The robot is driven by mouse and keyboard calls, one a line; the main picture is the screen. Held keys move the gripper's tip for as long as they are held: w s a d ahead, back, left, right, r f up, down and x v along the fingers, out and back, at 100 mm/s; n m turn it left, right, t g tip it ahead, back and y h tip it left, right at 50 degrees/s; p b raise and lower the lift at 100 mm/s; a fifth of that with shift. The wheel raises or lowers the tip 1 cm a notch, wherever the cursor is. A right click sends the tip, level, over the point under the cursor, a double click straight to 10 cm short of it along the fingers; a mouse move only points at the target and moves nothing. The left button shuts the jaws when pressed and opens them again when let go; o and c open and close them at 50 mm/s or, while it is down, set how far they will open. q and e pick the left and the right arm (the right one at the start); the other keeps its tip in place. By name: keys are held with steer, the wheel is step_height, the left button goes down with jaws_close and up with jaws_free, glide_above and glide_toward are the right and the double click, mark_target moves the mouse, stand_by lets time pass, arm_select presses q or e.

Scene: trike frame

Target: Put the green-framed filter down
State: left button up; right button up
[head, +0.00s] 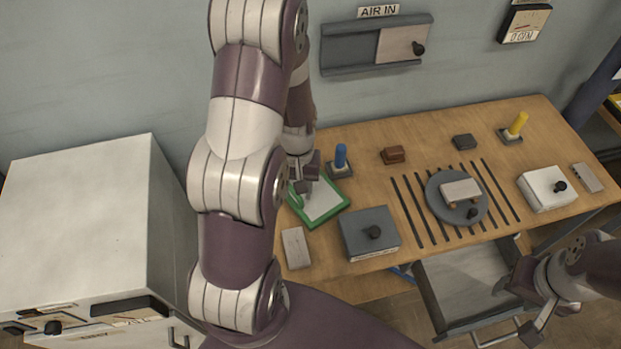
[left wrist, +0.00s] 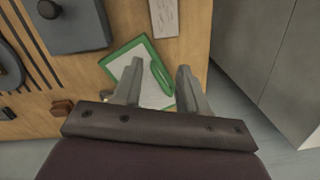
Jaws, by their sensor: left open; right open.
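The green-framed filter (head: 325,204) lies flat on the wooden table (head: 350,142), with a pale panel inside its green frame. It also shows in the left wrist view (left wrist: 124,69), where its green handle stands out on one side. My left gripper (head: 304,184) is over the handle side of the filter. In the left wrist view its two fingers (left wrist: 159,75) are apart, with the handle between them and not clamped. The arm hides part of the filter. My right gripper (head: 522,307) is open and empty near the drawer at the lower right.
A blue peg on a base (head: 341,160) stands close behind the filter. A grey box with a knob (head: 371,236) and a pale block (head: 296,248) lie in front. A round grey plate (head: 442,206) is to the right. A large white cabinet (head: 75,215) stands left.

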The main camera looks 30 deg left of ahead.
mark_target(291, 188)
arm_select(q)
steer(key=w+a+f+n+t+p, duration=0.1)
steer(key=w+a+f+n, duration=0.3)
steer(key=w+a+n, duration=0.3)
steer(key=shift+n, duration=0.5)
step_height(291, 188, down, 12)
steer(key=p, duration=0.4)
steer(key=shift+d+r, duration=0.1)
steer(key=shift+r, duration=0.15)
steer(key=shift+f, duration=0.25)
steer(key=shift+r, duration=0.1)
jaws_close()
arm_select(e)
step_height(291, 188, up, 7)
steer(key=shift+r, duration=0.15)
